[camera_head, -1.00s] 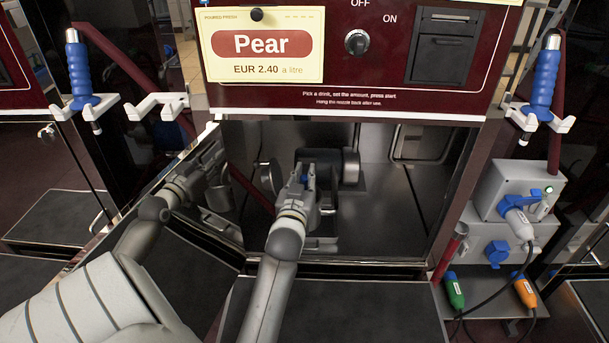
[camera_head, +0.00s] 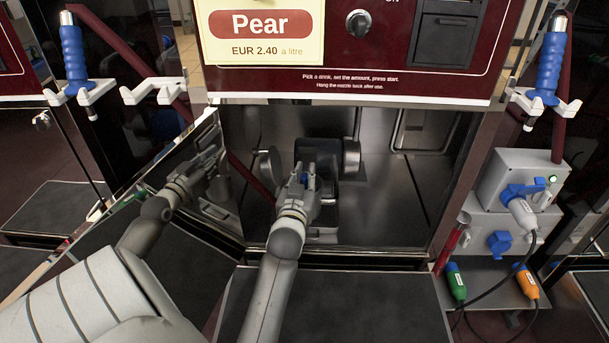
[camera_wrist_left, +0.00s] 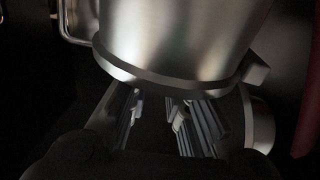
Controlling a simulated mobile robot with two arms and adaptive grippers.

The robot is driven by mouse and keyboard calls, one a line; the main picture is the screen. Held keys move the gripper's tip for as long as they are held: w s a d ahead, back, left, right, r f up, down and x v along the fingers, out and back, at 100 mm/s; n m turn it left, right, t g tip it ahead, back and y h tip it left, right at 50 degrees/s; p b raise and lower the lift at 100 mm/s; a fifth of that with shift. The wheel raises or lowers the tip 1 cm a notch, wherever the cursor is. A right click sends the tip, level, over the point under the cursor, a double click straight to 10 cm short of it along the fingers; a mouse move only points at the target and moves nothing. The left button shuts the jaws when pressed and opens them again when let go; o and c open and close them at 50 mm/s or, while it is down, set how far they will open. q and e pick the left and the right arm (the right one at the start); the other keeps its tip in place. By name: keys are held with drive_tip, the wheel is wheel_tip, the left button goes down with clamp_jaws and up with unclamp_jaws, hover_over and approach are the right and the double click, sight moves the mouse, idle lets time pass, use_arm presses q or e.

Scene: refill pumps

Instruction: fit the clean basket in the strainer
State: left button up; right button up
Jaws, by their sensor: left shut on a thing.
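My left gripper (camera_head: 303,180) reaches into the open cabinet under the Pear panel. It is shut on a smooth metal cylinder (camera_wrist_left: 180,35), which looks like the basket. In the left wrist view the cylinder fills the top middle, with a thick rim and a small tab at its lower end. My left gripper's fingers (camera_wrist_left: 160,112) run up under that rim, and their tips are hidden. Dark machinery with a round metal end (camera_head: 350,159) stands just behind the gripper. I cannot make out the strainer's opening. My right gripper is not in view.
A mirror-like open door (camera_head: 150,200) stands left of my arm and reflects it. The cabinet floor (camera_head: 385,215) right of the gripper looks clear. A grey socket box (camera_head: 515,190) with plugs and cables stands at the right, near blue-handled nozzles (camera_head: 548,62).

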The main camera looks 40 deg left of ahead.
use_arm(q)
drive_tip(key=o, duration=0.9)
drive_tip(key=shift+f, duration=0.1)
wheel_tip(320, 180, up, 10)
drive_tip(key=shift+r, duration=0.1)
idle(0.4)
